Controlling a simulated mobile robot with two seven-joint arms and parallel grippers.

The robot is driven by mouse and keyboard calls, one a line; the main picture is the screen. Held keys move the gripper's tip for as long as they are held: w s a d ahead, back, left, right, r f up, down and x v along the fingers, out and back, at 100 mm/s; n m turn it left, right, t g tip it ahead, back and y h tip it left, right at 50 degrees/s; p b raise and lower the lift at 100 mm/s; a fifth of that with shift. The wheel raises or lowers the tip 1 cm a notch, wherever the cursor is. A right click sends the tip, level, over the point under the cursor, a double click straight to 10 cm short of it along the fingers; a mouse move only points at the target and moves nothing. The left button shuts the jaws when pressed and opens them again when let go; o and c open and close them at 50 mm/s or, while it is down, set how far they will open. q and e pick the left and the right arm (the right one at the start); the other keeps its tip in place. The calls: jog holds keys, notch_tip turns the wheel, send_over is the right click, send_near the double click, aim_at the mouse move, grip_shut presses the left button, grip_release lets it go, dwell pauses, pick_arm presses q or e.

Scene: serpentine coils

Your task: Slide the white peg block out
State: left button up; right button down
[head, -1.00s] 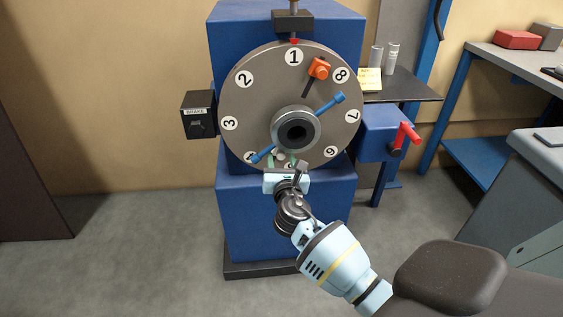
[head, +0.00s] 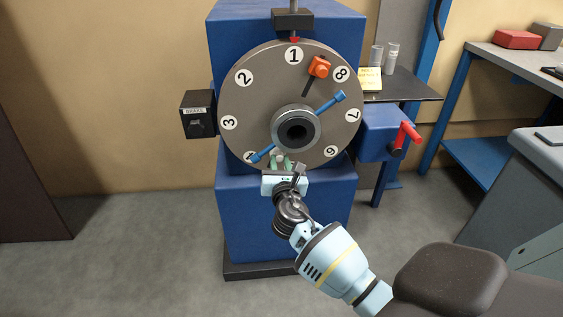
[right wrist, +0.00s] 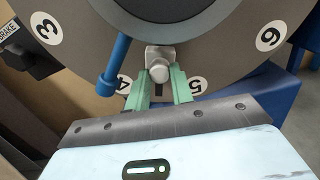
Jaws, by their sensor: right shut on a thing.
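The grey-white peg block (right wrist: 160,58) is on the face of the numbered disc (head: 250,100), below the hub, between the 4 and 5 labels in the right wrist view. It also shows small in the head view (head: 278,155). My right gripper (right wrist: 160,84) has its green fingers on either side of the block and is shut on it. In the head view the right gripper (head: 281,165) is at the bottom of the disc. A dark slot shows below the block between the fingers. My left gripper is not in view.
An orange peg block (head: 319,67) sits in a slot at the disc's upper right. Blue handles (head: 338,97) stick out beside the hub (head: 296,131). A brake box (head: 198,114) is left, a red lever (head: 408,134) right. The floor at left is clear.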

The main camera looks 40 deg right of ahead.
pick_arm(q)
jog(key=b, duration=0.1)
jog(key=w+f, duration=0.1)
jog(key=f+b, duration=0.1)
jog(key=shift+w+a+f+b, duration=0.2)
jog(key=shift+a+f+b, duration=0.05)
jog(key=shift+b, duration=0.05)
pick_arm(e)
jog(key=f, duration=0.1)
jog(key=a+f, duration=0.1)
jog(key=f, duration=0.1)
jog(key=w+f, duration=0.1)
jog(key=f, duration=0.1)
jog(key=shift+a, duration=0.4)
jog(key=shift+f, duration=0.1)
jog(key=c, duration=1.3)
grip_release()
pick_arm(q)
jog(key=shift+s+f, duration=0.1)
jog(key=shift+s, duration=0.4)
pick_arm(e)
jog(key=shift+o, duration=0.5)
pick_arm(q)
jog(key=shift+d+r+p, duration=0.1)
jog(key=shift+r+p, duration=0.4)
jog(key=shift+p, duration=0.15)
pick_arm(e)
jog(key=v, duration=0.8)
